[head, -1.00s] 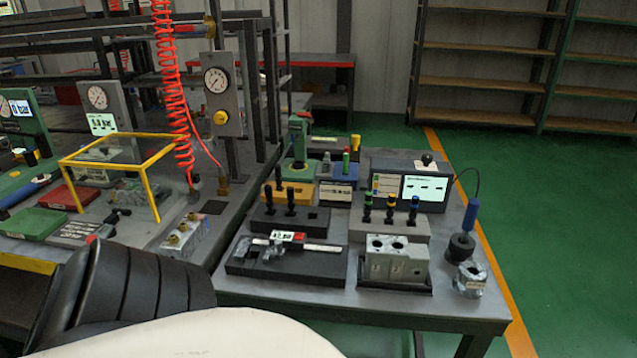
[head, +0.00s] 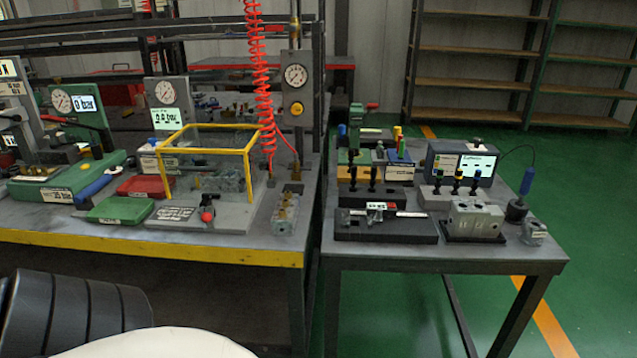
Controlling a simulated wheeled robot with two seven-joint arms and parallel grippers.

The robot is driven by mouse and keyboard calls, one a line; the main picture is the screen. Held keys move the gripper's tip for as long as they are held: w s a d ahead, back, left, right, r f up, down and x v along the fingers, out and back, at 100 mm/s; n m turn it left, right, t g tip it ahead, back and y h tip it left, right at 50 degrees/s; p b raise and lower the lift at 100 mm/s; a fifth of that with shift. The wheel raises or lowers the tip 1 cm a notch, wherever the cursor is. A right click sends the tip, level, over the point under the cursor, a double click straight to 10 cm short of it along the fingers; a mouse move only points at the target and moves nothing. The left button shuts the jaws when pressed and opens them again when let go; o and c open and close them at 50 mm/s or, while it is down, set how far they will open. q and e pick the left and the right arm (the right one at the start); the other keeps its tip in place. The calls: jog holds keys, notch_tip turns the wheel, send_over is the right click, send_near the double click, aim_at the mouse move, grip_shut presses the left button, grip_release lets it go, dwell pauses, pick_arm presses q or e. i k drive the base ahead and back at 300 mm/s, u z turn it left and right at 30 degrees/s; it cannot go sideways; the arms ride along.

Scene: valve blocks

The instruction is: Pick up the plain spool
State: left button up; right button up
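Several plain black upright pegs (head: 372,175) stand in a dark block (head: 375,198) on the right table; I cannot tell for sure which one is the plain spool. Pegs with coloured bands (head: 456,184) stand in a grey rack (head: 452,200) just to the right. A metal valve block (head: 476,219) sits on a black base in front of that rack. Neither of my grippers is in view. Only a black ribbed part and a white part of my own body show at the bottom left.
The right table (head: 440,262) also holds a caliper on a dark slab (head: 385,230), a screen box (head: 460,163) and a small metal part (head: 534,233). The left bench (head: 150,243) carries a yellow-framed guard (head: 208,165) and gauges. A narrow gap separates the two tables. Green floor is clear at right.

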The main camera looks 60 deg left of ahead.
aim_at(353, 181)
jog(key=u, duration=1.25)
jog(key=i, duration=0.2)
jog(key=u, duration=0.05)
